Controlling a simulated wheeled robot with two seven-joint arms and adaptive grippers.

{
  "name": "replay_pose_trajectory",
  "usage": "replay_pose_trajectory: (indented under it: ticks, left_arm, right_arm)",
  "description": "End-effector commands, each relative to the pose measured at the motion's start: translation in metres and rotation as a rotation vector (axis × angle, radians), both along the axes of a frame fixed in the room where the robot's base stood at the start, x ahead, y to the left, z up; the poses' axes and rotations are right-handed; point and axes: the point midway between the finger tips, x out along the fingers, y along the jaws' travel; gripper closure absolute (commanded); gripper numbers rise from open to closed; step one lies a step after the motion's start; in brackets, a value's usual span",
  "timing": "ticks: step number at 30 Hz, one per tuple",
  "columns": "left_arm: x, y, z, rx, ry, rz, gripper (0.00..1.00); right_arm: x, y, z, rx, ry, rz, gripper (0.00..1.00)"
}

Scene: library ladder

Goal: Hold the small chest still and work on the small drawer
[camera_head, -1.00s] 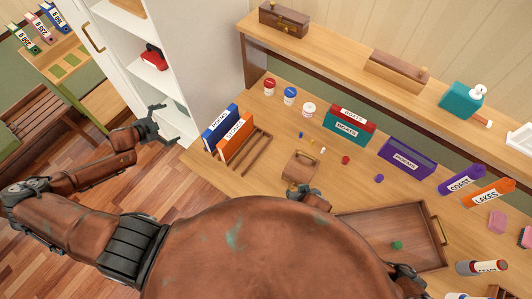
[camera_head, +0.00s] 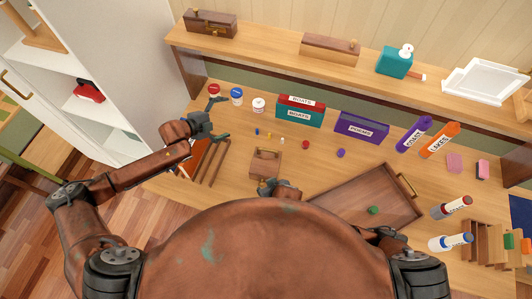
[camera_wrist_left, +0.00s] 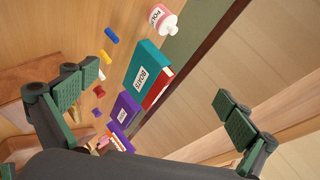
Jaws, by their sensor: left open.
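A small brown wooden chest (camera_head: 265,162) stands on the desk near the middle of the head view. A small brass-coloured piece shows at its front left. I cannot tell how far its drawer is out. My left gripper (camera_head: 205,120) is open and empty, to the left of the chest and above the wooden rack. Its spread fingers also show in the left wrist view (camera_wrist_left: 155,108), with nothing between them. My right gripper (camera_head: 270,188) shows partly, close to the front of the chest. My own body hides the rest, so contact and jaw state are unclear.
A wooden tray (camera_head: 365,197) with a green piece lies to the right. Teal and red books (camera_head: 300,110), a purple box (camera_head: 361,126) and small jars (camera_head: 236,96) stand behind. Small coloured pieces (camera_head: 305,145) lie near the chest. A raised shelf (camera_head: 270,43) runs along the back.

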Motion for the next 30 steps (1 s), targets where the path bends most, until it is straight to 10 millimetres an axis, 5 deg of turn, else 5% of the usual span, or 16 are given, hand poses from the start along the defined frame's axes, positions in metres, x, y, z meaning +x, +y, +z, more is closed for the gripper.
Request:
replay_pose_trajectory:
  ticks: [1,6,12,21,30]
  left_arm:
    - [0.001,-0.029,-0.005,0.048,0.005,-0.061,0.00]
    - [-0.019,-0.103,-0.035,0.262,0.032,-0.302,0.00]
    - [-0.060,-0.164,-0.063,0.554,0.044,-0.657,0.00]
    - [-0.112,-0.176,-0.078,0.960,0.062,-1.163,0.00]
    - [-0.125,-0.164,-0.082,1.097,0.087,-1.342,0.00]
  right_arm:
    - [0.000,0.000,0.000,0.000,0.000,0.000,0.71]
    - [0.000,0.000,0.000,0.000,0.000,0.000,0.71]
    - [0.000,0.000,0.000,0.000,0.000,0.001,0.71]
    - [0.000,0.000,0.000,0.000,0.000,0.000,0.71]
    - [0.000,0.000,0.000,0.000,0.000,0.000,0.71]
